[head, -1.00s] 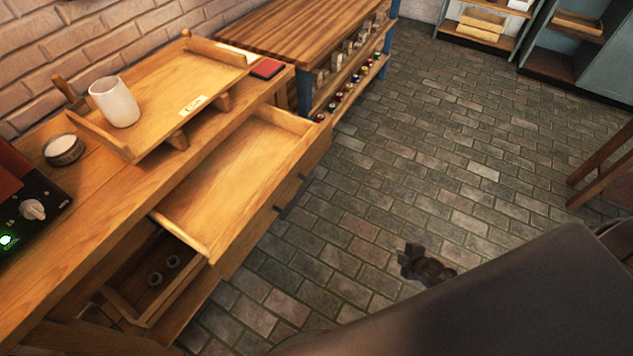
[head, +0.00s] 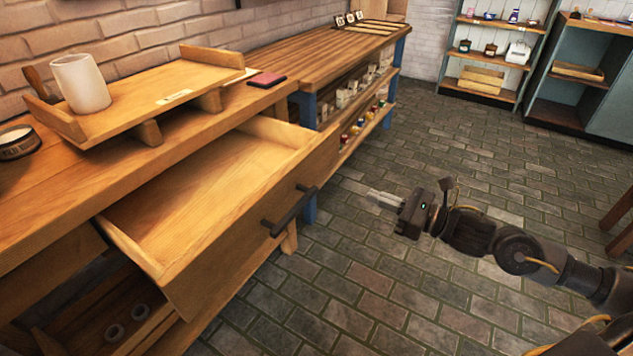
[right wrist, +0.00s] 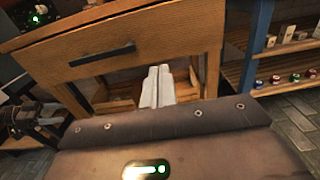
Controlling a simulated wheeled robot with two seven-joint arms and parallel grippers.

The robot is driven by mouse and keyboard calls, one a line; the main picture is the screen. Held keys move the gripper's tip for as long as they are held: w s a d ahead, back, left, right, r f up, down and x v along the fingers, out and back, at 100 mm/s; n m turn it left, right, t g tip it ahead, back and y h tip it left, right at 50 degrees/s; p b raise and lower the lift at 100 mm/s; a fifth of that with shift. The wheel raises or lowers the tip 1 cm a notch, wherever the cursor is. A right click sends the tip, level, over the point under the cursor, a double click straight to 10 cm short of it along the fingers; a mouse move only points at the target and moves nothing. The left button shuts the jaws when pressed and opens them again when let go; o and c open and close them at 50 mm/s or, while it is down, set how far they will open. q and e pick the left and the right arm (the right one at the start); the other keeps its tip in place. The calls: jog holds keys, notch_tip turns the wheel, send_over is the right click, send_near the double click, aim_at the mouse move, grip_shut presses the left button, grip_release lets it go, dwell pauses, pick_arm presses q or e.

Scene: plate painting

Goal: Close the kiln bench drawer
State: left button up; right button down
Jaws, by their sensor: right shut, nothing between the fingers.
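The kiln bench drawer (head: 205,190) is pulled out from under the bench top and looks empty in the head view. Its front carries a dark bar handle (head: 290,211). In the right wrist view the drawer front (right wrist: 150,55) and its handle (right wrist: 102,55) face the camera. My right gripper (head: 372,198) is shut and empty, to the right of the drawer front and apart from it. In the right wrist view its closed fingers (right wrist: 157,86) show below the drawer front. My left gripper cannot be made out in the head view.
A lower compartment (head: 90,310) holds two dark rings. A shelf bench (head: 300,45) stands behind. The brick floor (head: 400,140) is mostly clear.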

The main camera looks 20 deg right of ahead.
aim_at(313, 173)
jog(key=x, duration=1.2)
jog(key=shift+w+a+p, duration=0.1)
jog(key=shift+w+p, duration=0.1)
jog(key=shift+p, duration=0.1)
pick_arm(q)
jog(key=shift+s+a+f+g+y, duration=0.4)
jog(key=shift+s+a+f+g, duration=0.25)
jog(key=shift+a+f+g, duration=0.2)
pick_arm(e)
jog(key=shift+w+a, duration=0.4)
jog(key=shift+w, duration=0.1)
